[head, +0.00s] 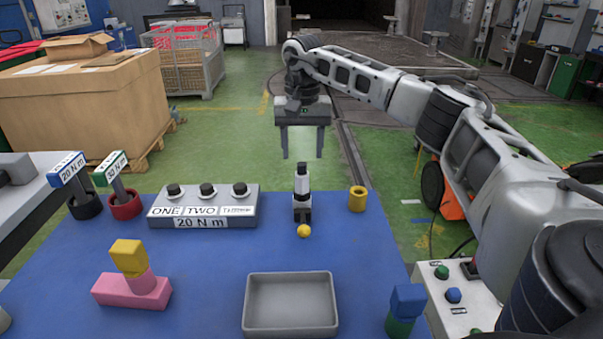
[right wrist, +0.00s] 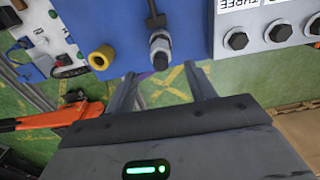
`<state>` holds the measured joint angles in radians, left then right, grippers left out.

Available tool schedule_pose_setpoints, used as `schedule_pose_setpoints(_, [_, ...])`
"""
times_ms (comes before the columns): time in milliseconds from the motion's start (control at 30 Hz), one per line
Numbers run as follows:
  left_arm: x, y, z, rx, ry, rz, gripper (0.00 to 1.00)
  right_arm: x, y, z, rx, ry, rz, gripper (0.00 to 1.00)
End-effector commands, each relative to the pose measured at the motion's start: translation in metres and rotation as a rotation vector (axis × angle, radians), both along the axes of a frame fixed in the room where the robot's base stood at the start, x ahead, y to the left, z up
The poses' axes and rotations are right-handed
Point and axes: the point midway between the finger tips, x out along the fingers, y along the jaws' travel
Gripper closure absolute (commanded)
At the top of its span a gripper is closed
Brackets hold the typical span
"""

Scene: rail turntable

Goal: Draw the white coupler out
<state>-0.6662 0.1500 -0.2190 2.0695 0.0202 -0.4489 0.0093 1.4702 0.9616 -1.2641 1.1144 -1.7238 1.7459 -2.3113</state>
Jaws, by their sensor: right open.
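The white coupler (head: 302,184) stands upright near the far edge of the blue table, with a dark top and a dark holder around its lower part. In the right wrist view the coupler (right wrist: 160,46) shows from above, just beyond the fingertips. My right gripper (head: 302,156) points down above and slightly behind it, with its two fingers apart and nothing between them. In the right wrist view the gripper's fingers (right wrist: 161,74) also show spread and empty. My left gripper is not in view.
A yellow ball (head: 304,231) lies right in front of the holder. A yellow ring (head: 357,199) stands to the right, and a grey block with black knobs (head: 203,209) to the left. A grey tray (head: 290,334) is nearer. Pink and yellow blocks (head: 131,290) sit front left.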

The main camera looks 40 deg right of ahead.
Motion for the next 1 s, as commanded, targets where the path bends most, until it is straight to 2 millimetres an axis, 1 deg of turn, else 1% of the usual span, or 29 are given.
schedule_pose_setpoints(33, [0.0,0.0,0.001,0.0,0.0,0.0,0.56,-0.001,0.0,-0.011,0.0,0.006,0.0,0.45])
schedule_pose_setpoints(200, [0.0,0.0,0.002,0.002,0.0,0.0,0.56,-0.001,0.0,-0.043,0.001,0.004,-0.001,0.45])
schedule_pose_setpoints(400, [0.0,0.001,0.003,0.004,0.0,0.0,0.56,-0.001,0.0,-0.069,0.001,0.003,-0.001,0.45])
schedule_pose_setpoints(600, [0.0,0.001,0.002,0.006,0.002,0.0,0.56,0.0,0.0,-0.079,0.001,0.0,-0.001,0.45])
schedule_pose_setpoints(833, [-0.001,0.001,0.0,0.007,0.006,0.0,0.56,0.0,0.0,-0.08,0.001,0.0,-0.001,0.45])
schedule_pose_setpoints(867, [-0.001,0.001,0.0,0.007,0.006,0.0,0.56,0.0,0.0,-0.08,0.001,0.0,-0.001,0.48])
schedule_pose_setpoints(900, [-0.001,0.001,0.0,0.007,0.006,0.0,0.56,0.0,0.0,-0.08,0.001,0.0,-0.001,0.59])
schedule_pose_setpoints(967, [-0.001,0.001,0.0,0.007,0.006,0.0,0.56,0.0,0.0,-0.079,0.001,0.0,-0.001,0.76])
schedule_pose_setpoints(1000, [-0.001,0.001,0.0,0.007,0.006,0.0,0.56,0.0,0.0,-0.079,0.001,0.0,-0.001,0.87])
